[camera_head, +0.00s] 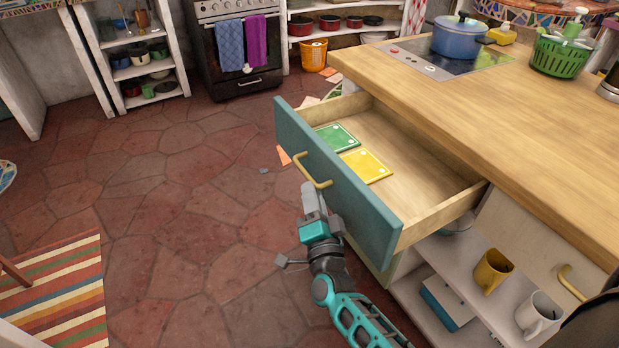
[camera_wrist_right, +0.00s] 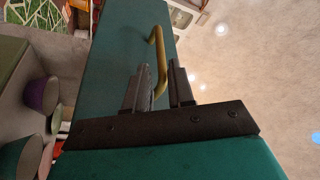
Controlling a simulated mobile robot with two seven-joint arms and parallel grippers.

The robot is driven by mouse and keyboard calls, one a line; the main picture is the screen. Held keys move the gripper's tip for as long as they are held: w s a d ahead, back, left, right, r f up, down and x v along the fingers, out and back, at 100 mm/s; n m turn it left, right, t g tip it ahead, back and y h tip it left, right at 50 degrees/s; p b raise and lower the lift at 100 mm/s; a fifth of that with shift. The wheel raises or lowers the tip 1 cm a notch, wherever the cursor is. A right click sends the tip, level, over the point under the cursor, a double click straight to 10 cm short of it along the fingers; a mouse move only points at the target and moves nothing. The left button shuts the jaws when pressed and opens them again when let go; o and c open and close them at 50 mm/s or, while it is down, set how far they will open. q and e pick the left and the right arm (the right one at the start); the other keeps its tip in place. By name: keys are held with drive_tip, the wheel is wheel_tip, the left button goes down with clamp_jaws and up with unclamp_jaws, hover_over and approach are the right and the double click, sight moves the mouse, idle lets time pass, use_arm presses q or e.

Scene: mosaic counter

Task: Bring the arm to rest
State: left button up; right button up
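My right gripper (camera_head: 312,192) is at the front of an open drawer with a teal front (camera_head: 345,190). Its fingertips are at the drawer's brass handle (camera_head: 312,172). In the right wrist view the two fingers (camera_wrist_right: 162,88) stand apart, with the handle (camera_wrist_right: 160,55) reaching down between them. A gap shows beside the handle, so the gripper is open and not clamped. My right arm (camera_head: 345,300) comes up from the bottom of the head view. My left gripper is not in view.
The drawer holds a green card (camera_head: 337,137) and a yellow card (camera_head: 366,165). A wooden counter (camera_head: 520,120) with a blue pot (camera_head: 460,36) is to the right. Below it, a shelf holds a yellow mug (camera_head: 492,270) and a white mug (camera_head: 537,314). The tiled floor at left is mostly clear.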

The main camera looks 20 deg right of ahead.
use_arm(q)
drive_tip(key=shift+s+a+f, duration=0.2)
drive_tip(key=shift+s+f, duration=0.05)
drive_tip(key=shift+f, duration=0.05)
use_arm(e)
drive_tip(key=shift+v, duration=0.95)
use_arm(q)
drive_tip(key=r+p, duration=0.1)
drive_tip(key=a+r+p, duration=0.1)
drive_tip(key=p, duration=0.1)
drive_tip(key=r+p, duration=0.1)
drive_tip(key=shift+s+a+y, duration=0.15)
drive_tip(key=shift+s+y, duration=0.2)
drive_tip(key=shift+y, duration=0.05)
use_arm(e)
drive_tip(key=s+a+f+n+g+y, duration=0.1)
drive_tip(key=s+f+n+g+y, duration=0.1)
drive_tip(key=s+n, duration=0.6)
drive_tip(key=s+a+f+n+g+y, duration=0.2)
drive_tip(key=s+f+n+g+y, duration=0.1)
drive_tip(key=s+n+g+y, duration=0.2)
drive_tip(key=s+n+g, duration=0.2)
drive_tip(key=s+n, duration=0.1)
drive_tip(key=n, duration=0.1)
drive_tip(key=shift+s+a, duration=0.3)
drive_tip(key=shift+s, duration=0.05)
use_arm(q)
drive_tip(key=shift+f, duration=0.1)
use_arm(e)
drive_tip(key=shift+f, duration=0.1)
